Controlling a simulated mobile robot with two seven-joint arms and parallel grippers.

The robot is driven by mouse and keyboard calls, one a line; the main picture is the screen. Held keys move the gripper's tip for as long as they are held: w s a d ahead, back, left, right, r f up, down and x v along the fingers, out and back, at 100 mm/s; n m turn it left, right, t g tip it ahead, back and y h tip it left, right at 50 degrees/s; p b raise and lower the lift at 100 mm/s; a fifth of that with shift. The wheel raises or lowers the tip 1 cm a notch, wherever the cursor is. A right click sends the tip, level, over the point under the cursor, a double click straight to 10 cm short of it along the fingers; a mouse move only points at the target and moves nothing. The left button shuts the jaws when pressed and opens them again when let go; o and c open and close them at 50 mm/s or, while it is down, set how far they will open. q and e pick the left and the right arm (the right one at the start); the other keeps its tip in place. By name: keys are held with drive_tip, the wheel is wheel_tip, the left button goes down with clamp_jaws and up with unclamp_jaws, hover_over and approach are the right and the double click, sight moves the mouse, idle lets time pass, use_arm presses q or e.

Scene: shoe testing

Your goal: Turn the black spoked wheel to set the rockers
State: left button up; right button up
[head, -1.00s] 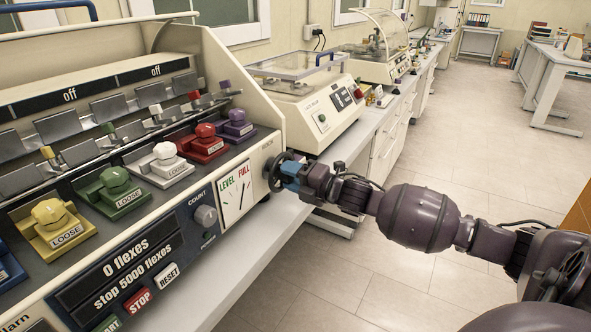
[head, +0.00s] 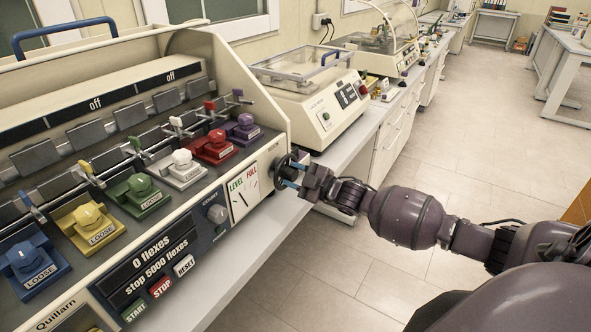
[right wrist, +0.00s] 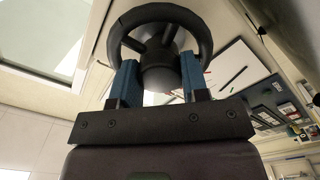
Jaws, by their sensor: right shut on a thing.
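The black spoked wheel (head: 279,172) is on the right end wall of the cream flex machine. My right gripper (head: 290,174) is at the wheel from the right, with its blue fingers across the wheel's middle. In the right wrist view the wheel's rim (right wrist: 120,30) arches above the two blue fingers (right wrist: 160,78), which stand on either side of the dark hub; the gripper is shut on the wheel. The grey rockers (head: 131,118) form a row below two "off" labels. A LEVEL/FULL dial (head: 243,196) is beside the wheel. My left gripper is out of view.
Colored clamps marked LOOSE (head: 143,190) line the machine's front. Its panel (head: 150,265) reads 0 flexes. Another tester (head: 315,105) stands behind on the bench. Open floor (head: 330,260) lies to the right.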

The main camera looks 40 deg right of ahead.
drive_tip(key=m+p, duration=0.1)
drive_tip(key=m, duration=0.2)
drive_tip(key=shift+p, duration=0.3)
drive_tip(key=m+p, duration=0.2)
drive_tip(key=m, duration=0.2)
drive_tip(key=shift+m, duration=1)
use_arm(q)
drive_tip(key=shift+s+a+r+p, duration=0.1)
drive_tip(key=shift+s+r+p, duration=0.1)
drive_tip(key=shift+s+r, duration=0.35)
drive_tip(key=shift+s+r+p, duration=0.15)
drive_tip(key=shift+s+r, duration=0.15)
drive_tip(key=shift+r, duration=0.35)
use_arm(e)
drive_tip(key=shift+f+m, duration=0.1)
drive_tip(key=shift+m, duration=1.4)
drive_tip(key=o, duration=0.9)
drive_tip(key=shift+s+d, duration=0.1)
